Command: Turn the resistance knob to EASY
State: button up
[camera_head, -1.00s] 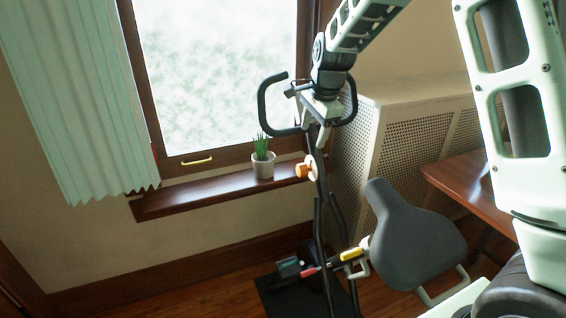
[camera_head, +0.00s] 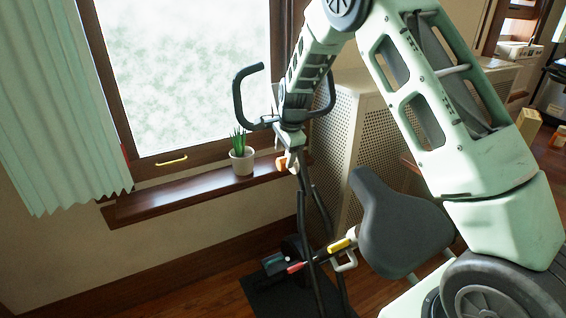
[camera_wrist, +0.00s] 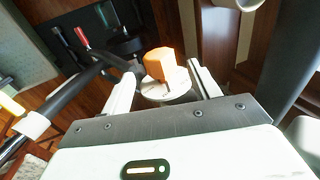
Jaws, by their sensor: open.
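The resistance knob is an orange knob (camera_head: 281,162) on a white round base, on the exercise bike's dark upright post below the handlebar (camera_head: 238,100). In the wrist view the orange knob (camera_wrist: 158,64) and its white dial (camera_wrist: 166,95) lie between my two open fingers. My gripper (camera_wrist: 162,70) is open around or just short of the knob; I cannot tell whether a finger touches it. In the head view my gripper (camera_head: 290,148) is at the post, close above the knob, partly hidden by my wrist. No dial markings are readable.
The bike's grey seat (camera_head: 390,225) stands right of the post. A potted plant (camera_head: 242,160) sits on the window sill (camera_head: 190,190) to the left. A perforated radiator cover (camera_head: 335,140) is behind. Grey bars run close beside my fingers in the wrist view.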

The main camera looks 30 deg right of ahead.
aim_at(283, 159)
jog(key=shift+x, duration=1.85)
jog(key=c, duration=1)
jog(key=g+p, duration=0.1)
jog(key=p, duration=0.1)
jog(key=shift+r+p, duration=0.25)
jog(key=shift+p, duration=0.1)
jog(key=shift+w+p, duration=0.1)
jog(key=shift+p, duration=0.3)
jog(key=shift+f, duration=0.1)
jog(key=shift+f+g, duration=0.15)
jog(key=shift+g, duration=0.15)
jog(key=o, duration=1)
